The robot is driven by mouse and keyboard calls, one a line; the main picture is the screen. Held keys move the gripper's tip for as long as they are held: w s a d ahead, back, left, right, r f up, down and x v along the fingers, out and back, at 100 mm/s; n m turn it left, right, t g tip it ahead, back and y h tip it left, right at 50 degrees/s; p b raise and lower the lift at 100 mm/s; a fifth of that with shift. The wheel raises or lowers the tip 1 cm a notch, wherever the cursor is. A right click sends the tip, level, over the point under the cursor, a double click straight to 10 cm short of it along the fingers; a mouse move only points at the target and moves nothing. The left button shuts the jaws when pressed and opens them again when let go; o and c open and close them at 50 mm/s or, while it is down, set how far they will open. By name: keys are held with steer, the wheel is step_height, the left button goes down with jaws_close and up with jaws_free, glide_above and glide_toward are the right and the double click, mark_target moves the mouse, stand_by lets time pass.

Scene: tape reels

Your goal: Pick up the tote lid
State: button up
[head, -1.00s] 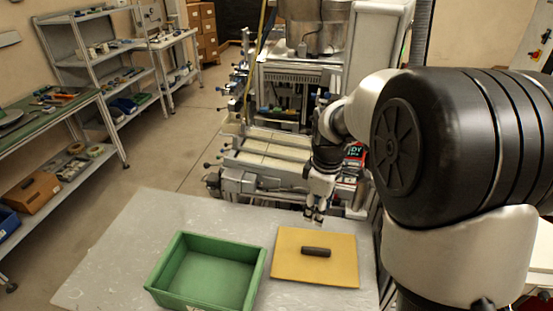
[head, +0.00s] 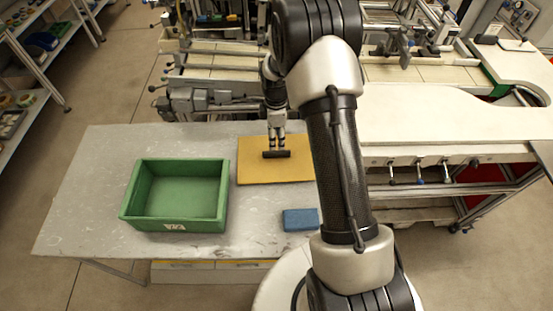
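The tote lid (head: 254,175) is a flat yellow board that lies on the grey table. A black bar handle (head: 277,154) sits on its top, towards the back. The open green tote (head: 178,222) stands to the left of the lid and looks empty. My gripper (head: 277,148) points down right over the handle, its two fingers apart with a small gap between them. The fingertips are at or just above the handle; I cannot tell whether they touch it. My arm covers the area right of the lid.
A blue block (head: 300,219) lies on the grey table (head: 90,210) in front of the lid. Workshop machinery with rails (head: 215,75) stands behind the table. A white worktop (head: 440,130) is at the right. The table's left part is clear.

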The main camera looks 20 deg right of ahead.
mark_target(277, 152)
steer(key=f, duration=0.3)
steer(key=f+b, duration=0.1)
steer(key=f, duration=0.2)
steer(key=shift+s+f, duration=0.2)
steer(key=shift+f, duration=0.15)
steer(key=shift+c, duration=0.4)
jaws_close()
